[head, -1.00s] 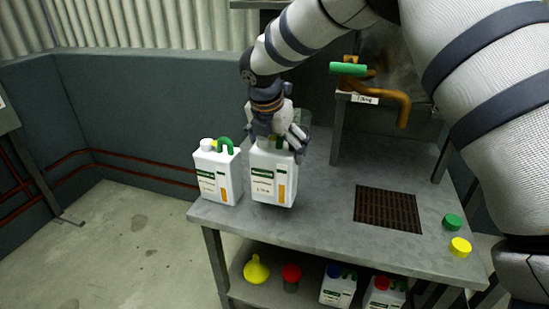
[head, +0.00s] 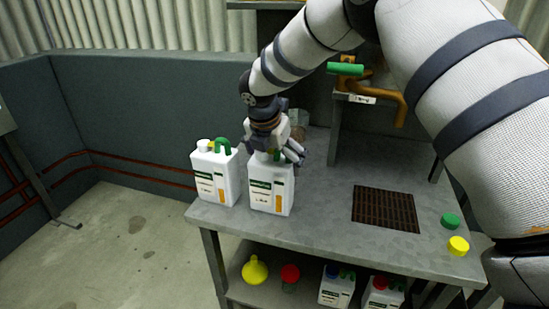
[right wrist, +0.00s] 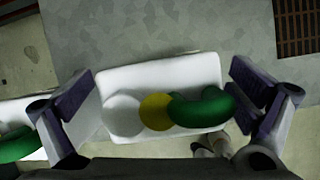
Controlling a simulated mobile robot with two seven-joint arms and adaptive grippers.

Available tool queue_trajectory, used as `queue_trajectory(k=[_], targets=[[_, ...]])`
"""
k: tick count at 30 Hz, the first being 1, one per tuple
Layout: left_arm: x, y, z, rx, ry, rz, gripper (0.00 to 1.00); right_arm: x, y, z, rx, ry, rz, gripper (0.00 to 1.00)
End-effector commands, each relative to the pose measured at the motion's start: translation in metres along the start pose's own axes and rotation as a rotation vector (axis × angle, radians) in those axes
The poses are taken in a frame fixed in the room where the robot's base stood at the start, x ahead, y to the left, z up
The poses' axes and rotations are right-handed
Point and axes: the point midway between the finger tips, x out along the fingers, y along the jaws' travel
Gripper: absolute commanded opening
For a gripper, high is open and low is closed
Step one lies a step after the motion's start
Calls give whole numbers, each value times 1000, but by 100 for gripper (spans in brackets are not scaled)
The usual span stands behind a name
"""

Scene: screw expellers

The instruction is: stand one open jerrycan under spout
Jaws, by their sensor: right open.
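Two white jerrycans with green handles stand side by side at the table's left end. The left jerrycan (head: 217,180) has a white round top piece. My right gripper (head: 273,153) is over the top of the right jerrycan (head: 271,193). In the right wrist view its open fingers are spread on either side of this jerrycan (right wrist: 175,75), whose top shows a white round piece, a yellow disc and a green handle. The orange-brown spout (head: 402,108) hangs at the back right, above and behind the dark floor grate (head: 386,209) in the tabletop. My left gripper is out of view.
A green cap (head: 450,220) and a yellow cap (head: 458,246) lie on the table's right end. The lower shelf holds a yellow funnel (head: 255,270), a red-topped item (head: 290,274) and two more jerrycans (head: 336,288). The grate and the tabletop left of it are clear.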

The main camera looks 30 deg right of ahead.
Motion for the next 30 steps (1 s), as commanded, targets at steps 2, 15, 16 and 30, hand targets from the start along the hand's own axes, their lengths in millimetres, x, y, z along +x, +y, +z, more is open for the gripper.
queue_trajectory(k=[2, 15, 16, 30], targets=[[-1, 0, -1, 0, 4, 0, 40, -7, 1, 2, 0, -1, 2, 100], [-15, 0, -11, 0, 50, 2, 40, -112, 1, 2, 0, -2, 4, 100], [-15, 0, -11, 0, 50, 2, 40, -116, 1, 2, 1, -2, 4, 100], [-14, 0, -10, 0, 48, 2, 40, 16, -53, -168, 451, 316, -105, 100]])
